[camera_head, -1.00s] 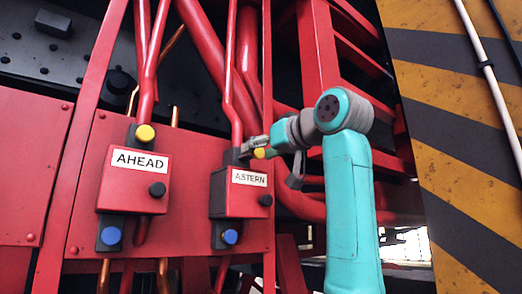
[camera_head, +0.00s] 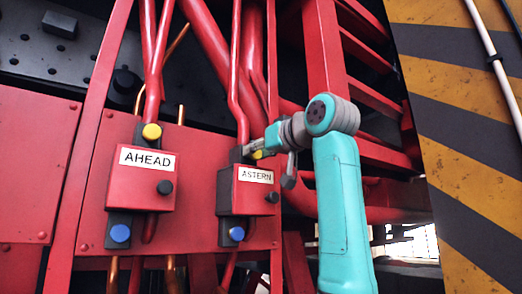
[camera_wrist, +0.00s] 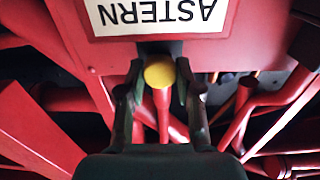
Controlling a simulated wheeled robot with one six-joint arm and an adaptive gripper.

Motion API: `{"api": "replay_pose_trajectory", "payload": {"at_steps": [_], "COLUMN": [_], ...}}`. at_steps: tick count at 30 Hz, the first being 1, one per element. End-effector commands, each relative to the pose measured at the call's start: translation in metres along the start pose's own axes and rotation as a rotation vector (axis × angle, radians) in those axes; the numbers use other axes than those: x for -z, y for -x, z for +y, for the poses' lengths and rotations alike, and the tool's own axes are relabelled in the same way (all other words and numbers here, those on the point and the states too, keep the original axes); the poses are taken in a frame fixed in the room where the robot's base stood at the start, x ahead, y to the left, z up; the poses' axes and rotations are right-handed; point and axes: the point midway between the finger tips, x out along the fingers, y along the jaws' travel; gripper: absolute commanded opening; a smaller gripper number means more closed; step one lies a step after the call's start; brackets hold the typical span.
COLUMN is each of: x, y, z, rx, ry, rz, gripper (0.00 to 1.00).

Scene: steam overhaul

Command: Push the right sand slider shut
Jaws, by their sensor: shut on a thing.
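The right sand slider is the red box marked ASTERN (camera_head: 248,190), with a dark bar showing above and below it. The bar's upper end has a yellow knob (camera_head: 257,155); its lower end has a blue knob (camera_head: 237,233). My gripper (camera_head: 254,148) is at the upper end, coming in from the right and partly hiding the yellow knob. The exact finger contact is hard to see.
A similar red box marked AHEAD (camera_head: 142,185) stands to the left, with its own yellow knob (camera_head: 152,132) and blue knob (camera_head: 120,233). Red pipes (camera_head: 240,105) run above the sliders. Red frame beams (camera_head: 370,100) and a yellow-black striped panel (camera_head: 455,150) lie to the right.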

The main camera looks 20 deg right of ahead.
Motion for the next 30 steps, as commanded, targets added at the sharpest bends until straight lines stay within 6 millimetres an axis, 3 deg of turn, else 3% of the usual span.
{"api": "replay_pose_trajectory", "payload": {"at_steps": [1,4,17,30], "x": [0.001,0.001,0.001,0.001], "y": [-0.001,-0.001,0.008,0.088], "z": [0.000,0.000,0.001,0.001], "rx": [-0.001,-0.001,-0.001,-0.003], "ry": [-0.001,-0.001,-0.001,0.001], "rz": [0.004,0.004,0.002,0.005], "gripper": [0.36,0.58,0.58,0.58]}}
